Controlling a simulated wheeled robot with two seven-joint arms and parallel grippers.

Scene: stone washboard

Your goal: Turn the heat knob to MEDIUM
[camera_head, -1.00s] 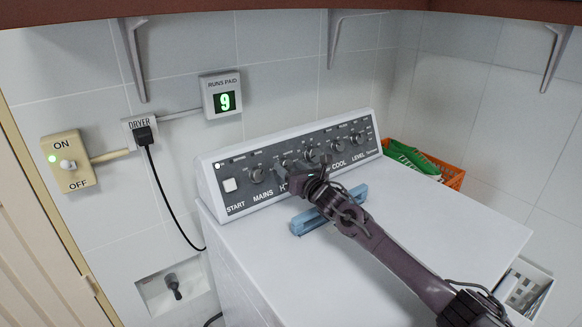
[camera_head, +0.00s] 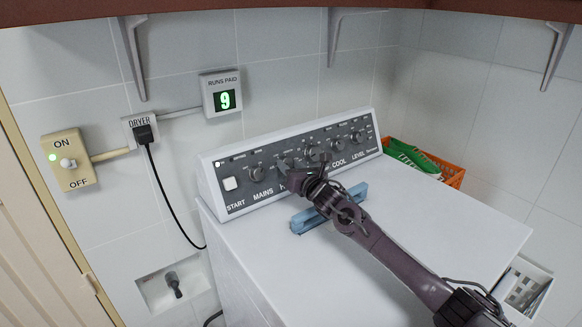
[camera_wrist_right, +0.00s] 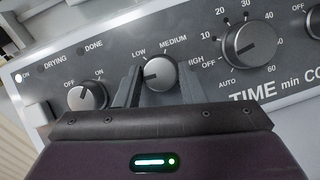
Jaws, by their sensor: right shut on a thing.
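The heat knob (camera_wrist_right: 160,72) is a round silver-grey knob on the dryer's dark control panel, with LOW, MEDIUM and HIGH printed around it. Its pale pointer line seems to point left, below LOW. My right gripper (camera_wrist_right: 158,88) is shut on this knob, one finger on each side. In the head view my right gripper (camera_head: 288,177) reaches the panel from the lower right and hides part of the HEAT label. My left gripper is not in view.
The mains knob (camera_wrist_right: 87,96) is left of the heat knob and the time knob (camera_wrist_right: 250,45) is right of it. A blue handle-like bar (camera_head: 305,222) lies on the white dryer top (camera_head: 440,240) under my arm. An orange crate (camera_head: 452,177) stands behind.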

